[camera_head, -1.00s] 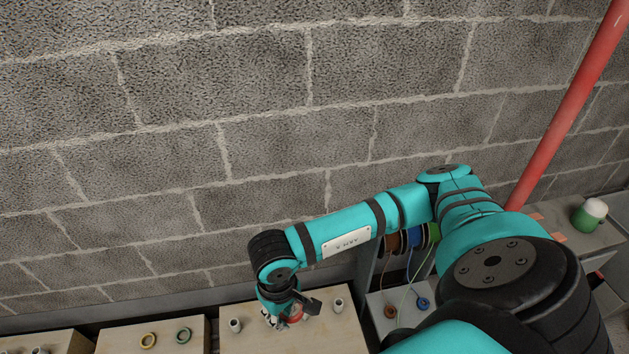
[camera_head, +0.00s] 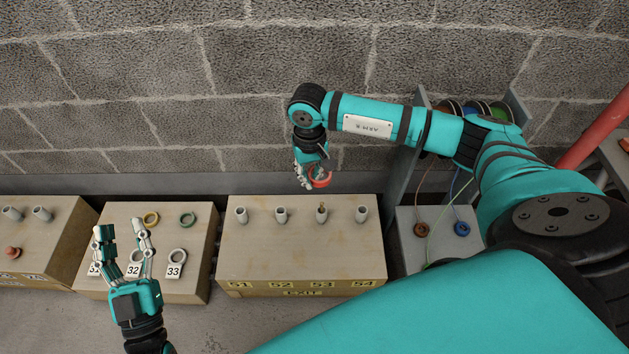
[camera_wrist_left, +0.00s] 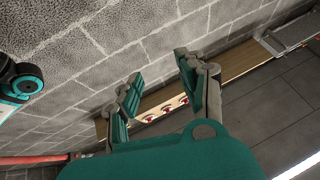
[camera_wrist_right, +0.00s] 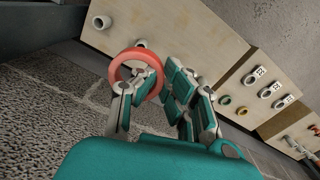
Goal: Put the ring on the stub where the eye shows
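My right gripper (camera_head: 309,177) is shut on a red ring (camera_head: 319,177). In the head view the ring shows above the far edge of the right-hand box, against the wall; it also shows at the fingers in the right wrist view (camera_wrist_right: 122,64). The box (camera_head: 300,260) carries a row of grey stubs over labels 51 to 54. A small gold-coloured piece, probably the eye (camera_head: 321,206), shows at the top of the stub (camera_head: 321,216) above 53. The stubs above 51 (camera_head: 241,215), 52 (camera_head: 281,215) and 54 (camera_head: 362,215) show no such piece. My left gripper (camera_head: 122,232) is open and empty.
The middle box (camera_head: 190,290) carries a yellow ring (camera_head: 151,219), a green ring (camera_head: 188,218) and numbered tags. A left box (camera_head: 60,225) has grey stubs and a reddish piece (camera_head: 12,252). Cable reels (camera_head: 470,110) stand at right, by a grey unit with coloured cables.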

